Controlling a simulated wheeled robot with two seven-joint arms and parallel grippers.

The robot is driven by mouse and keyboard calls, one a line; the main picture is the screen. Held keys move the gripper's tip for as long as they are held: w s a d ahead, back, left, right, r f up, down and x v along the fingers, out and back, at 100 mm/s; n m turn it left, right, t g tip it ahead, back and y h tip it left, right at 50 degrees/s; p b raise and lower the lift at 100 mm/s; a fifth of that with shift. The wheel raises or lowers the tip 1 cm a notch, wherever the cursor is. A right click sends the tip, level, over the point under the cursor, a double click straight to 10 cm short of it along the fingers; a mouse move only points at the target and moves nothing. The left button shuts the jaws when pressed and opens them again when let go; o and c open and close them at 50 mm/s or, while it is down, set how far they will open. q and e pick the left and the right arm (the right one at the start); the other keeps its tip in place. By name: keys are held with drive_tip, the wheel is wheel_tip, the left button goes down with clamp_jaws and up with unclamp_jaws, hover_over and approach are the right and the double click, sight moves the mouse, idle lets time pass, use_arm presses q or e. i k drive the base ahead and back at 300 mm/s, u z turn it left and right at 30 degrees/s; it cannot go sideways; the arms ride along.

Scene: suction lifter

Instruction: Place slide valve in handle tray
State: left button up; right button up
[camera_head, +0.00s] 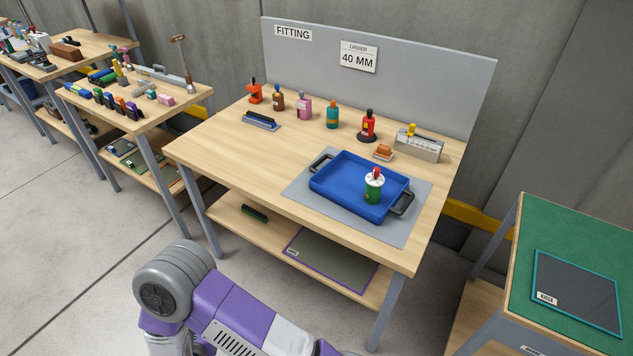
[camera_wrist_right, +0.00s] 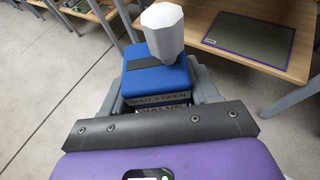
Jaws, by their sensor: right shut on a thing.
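The handle tray (camera_head: 335,184) is blue with black handles at both ends and lies on a grey mat on the fitting table. A green item with a red and white top (camera_head: 373,185) stands in its right part. In the right wrist view, my right gripper (camera_wrist_right: 157,94) is shut on the slide valve (camera_wrist_right: 150,76), a blue block with a white faceted knob and lettering on its near side. The valve is held over the floor in front of the table. It does not show in the head view. My left gripper is in neither view.
Several fittings line the back of the fitting table (camera_head: 235,150), with a grey box (camera_head: 418,148) at the back right. A lower shelf holds a purple-edged mat (camera_head: 330,262). A green-topped table (camera_head: 560,235) stands at the right.

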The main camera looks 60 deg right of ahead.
sight(344, 181)
drive_tip(key=z, duration=1.3)
